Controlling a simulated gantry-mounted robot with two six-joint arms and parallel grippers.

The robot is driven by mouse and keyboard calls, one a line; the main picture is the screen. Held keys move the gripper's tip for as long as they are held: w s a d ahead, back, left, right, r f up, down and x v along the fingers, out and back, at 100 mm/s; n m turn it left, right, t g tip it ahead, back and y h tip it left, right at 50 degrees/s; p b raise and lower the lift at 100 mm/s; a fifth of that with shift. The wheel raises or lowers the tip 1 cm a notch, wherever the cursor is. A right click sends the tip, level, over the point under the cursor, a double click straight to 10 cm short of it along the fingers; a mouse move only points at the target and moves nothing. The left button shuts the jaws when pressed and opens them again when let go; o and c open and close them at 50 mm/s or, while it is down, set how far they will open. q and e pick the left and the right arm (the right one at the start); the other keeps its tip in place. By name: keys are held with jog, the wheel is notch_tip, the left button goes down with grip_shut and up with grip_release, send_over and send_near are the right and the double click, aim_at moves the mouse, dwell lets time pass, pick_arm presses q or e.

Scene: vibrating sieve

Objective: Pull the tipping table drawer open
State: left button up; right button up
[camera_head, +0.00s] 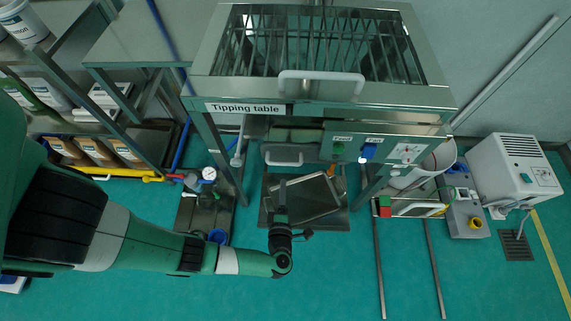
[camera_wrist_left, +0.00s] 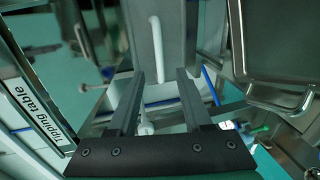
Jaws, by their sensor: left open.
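The steel tipping table (camera_head: 243,108) with its barred top stands at the top middle in the head view; its label shows at the left in the left wrist view (camera_wrist_left: 40,115). Below the top, a drawer front carries a white bar handle (camera_head: 284,158). In the left wrist view a white handle (camera_wrist_left: 157,50) on a grey panel lies beyond the fingertips, roughly in line with the gap. My left gripper (camera_head: 281,190) is open and empty, below and in front of the handle, apart from it. The drawer looks shut. My right gripper is in neither view.
A steel tray (camera_head: 326,210) lies tilted below the table, close to my left gripper. A control panel (camera_head: 370,147) with switches is right of the drawer. A gauge and valves (camera_head: 208,175) stand left. Green floor (camera_head: 330,275) is clear in front.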

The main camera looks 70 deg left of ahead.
aim_at(285, 163)
pick_arm(q)
jog(key=b+x, duration=0.4)
jog(key=x, duration=0.7)
jog(key=shift+w+a, duration=0.2)
jog(key=shift+a, duration=0.05)
grip_shut()
dwell(0.8)
